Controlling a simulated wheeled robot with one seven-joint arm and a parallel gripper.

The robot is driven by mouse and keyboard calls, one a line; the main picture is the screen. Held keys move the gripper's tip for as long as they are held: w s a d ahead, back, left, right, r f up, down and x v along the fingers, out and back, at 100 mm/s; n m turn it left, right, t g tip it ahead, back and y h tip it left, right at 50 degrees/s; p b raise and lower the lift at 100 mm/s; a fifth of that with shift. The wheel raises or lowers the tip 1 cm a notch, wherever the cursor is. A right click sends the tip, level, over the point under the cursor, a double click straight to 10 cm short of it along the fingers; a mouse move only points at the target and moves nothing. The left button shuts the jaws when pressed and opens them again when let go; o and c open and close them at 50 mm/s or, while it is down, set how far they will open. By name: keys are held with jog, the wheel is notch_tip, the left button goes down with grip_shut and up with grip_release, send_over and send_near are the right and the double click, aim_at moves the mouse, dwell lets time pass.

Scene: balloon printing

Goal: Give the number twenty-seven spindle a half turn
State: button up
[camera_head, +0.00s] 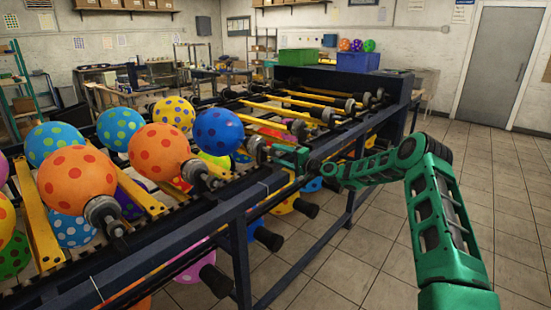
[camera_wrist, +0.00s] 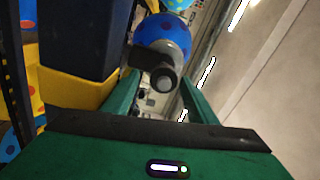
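A blue balloon with dark dots (camera_head: 218,132) sits on the rack, with a spindle end (camera_head: 255,146) on its right. In the wrist view, a grey spindle end (camera_wrist: 164,76) lies ahead with a dotted blue balloon (camera_wrist: 166,30) behind it. My gripper (camera_head: 284,155) is beside the rack, level with that spindle. In the wrist view, the fingers of my gripper (camera_wrist: 163,100) are apart, one on each side of the spindle end's line. I cannot tell whether they touch it. No number is readable on any spindle.
The dark rack rail (camera_head: 215,212) runs along its near side. An orange balloon (camera_head: 159,151) and its spindle (camera_head: 197,174) are close by to the left. More balloons hang below. A yellow bar (camera_wrist: 72,88) and dark block lie left in the wrist view. Tiled floor (camera_head: 380,250) is clear.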

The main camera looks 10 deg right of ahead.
jog(key=shift+a+r, duration=0.1)
jog(key=v, duration=1)
jog(key=shift+s+d, duration=0.25)
jog(key=shift+s, duration=0.1)
